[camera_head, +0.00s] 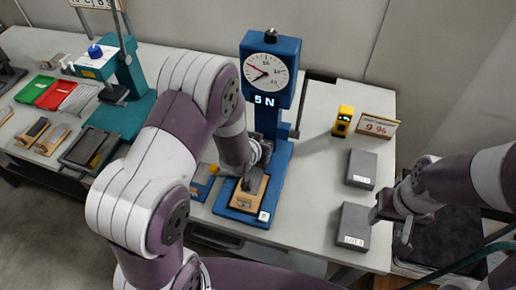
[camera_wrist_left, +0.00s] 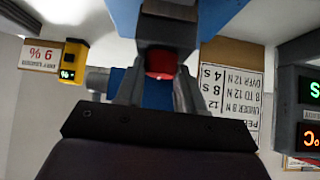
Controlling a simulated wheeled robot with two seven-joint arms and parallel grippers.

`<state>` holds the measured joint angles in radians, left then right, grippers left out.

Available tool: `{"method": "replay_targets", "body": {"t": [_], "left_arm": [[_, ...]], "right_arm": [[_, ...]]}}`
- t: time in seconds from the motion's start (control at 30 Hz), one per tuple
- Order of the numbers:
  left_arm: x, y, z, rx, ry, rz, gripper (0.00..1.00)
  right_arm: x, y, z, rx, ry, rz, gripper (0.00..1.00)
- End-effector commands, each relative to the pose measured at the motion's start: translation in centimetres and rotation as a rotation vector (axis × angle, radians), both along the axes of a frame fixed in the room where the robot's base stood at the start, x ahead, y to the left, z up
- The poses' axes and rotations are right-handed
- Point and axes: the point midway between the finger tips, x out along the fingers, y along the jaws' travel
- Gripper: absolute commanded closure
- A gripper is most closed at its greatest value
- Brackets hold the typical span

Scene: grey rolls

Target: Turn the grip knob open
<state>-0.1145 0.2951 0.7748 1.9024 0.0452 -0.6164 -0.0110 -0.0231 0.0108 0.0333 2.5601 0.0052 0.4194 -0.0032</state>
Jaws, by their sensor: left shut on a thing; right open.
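A blue upright tester (camera_head: 270,60) with a round dial and a "5 N" readout stands on the table. A wooden block (camera_head: 243,203) sits on its base. My left gripper (camera_head: 252,170) is low in front of the column, and my arm hides part of it. In the left wrist view, a red knob (camera_wrist_left: 160,64) lies between the two fingers of my left gripper (camera_wrist_left: 159,88), which are shut on it under a dark grey part. The knob is hidden in the head view. My right gripper (camera_head: 392,220) is open and empty, right of the table.
Two dark grey boxes, one farther back (camera_head: 362,168) and one nearer (camera_head: 353,227), lie on the right of the table. A yellow meter (camera_head: 343,121) and a "9 %" sign (camera_head: 377,126) stand behind them. Red (camera_head: 54,94) and green trays (camera_head: 35,88) are at the left.

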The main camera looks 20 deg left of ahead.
Motion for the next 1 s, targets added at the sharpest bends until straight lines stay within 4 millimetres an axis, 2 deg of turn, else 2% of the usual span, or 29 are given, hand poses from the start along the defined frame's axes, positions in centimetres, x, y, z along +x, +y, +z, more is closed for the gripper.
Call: {"method": "replay_targets", "body": {"t": [0.17, 0.6, 1.0], "left_arm": [[-0.1, -0.4, 0.2, 0.000, 0.003, 0.158, 0.93], [0.1, -0.7, 0.6, 0.002, 0.002, 0.558, 0.93], [0.3, -0.8, 0.3, 0.000, 0.000, 0.787, 0.93]], "right_arm": [[0.0, 0.0, 0.6, 0.000, 0.000, 0.000, 0.49], [0.0, 0.0, 5.3, 0.000, 0.000, 0.000, 0.49], [0.0, 0.0, 7.9, 0.000, 0.000, 0.000, 0.49]]}}
